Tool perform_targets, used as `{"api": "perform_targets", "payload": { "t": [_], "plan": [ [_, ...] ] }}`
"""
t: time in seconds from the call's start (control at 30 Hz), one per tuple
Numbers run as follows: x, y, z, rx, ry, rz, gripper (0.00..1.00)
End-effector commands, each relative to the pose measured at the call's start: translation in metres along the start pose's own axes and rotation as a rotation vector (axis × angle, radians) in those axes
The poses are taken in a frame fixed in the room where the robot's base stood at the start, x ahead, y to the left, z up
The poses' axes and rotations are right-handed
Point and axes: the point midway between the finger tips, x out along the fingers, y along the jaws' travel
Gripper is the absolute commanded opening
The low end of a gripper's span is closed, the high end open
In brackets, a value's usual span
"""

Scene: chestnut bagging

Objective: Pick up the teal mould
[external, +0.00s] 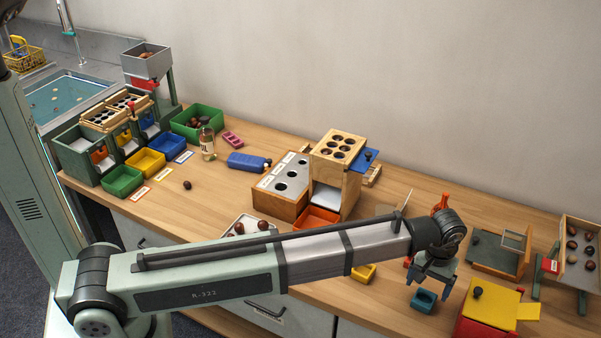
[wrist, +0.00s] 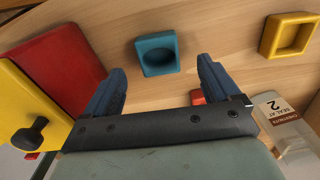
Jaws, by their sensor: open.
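The teal mould (external: 424,300) is a small block with a round hollow, lying on the wooden worktop near its front edge. In the wrist view the teal mould (wrist: 157,53) sits at the top middle, beyond and roughly between my fingertips. My gripper (external: 434,275) points down just above the mould in the external view. In the wrist view my gripper (wrist: 160,75) has its two blue fingers wide apart, with nothing between them. The fingers look apart from the mould.
A yellow mould (wrist: 288,35) lies to the right in the wrist view. A red box (external: 483,326) with a yellow lid (external: 490,304) and black knob stands close beside the teal mould. A small red thing (wrist: 197,97) shows by the right finger. Bare worktop surrounds the teal mould.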

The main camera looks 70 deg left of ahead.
Motion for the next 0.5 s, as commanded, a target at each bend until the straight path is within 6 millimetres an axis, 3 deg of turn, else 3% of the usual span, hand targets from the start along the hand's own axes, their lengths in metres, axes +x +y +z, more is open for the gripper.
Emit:
{"api": "perform_targets", "payload": {
  "t": [0.3,0.5],
  "plan": [
    [0.038,0.002,-0.002,0.000,-0.001,-0.001,0.89],
    [0.045,0.002,-0.002,0.000,0.000,0.000,0.89]
  ]
}}
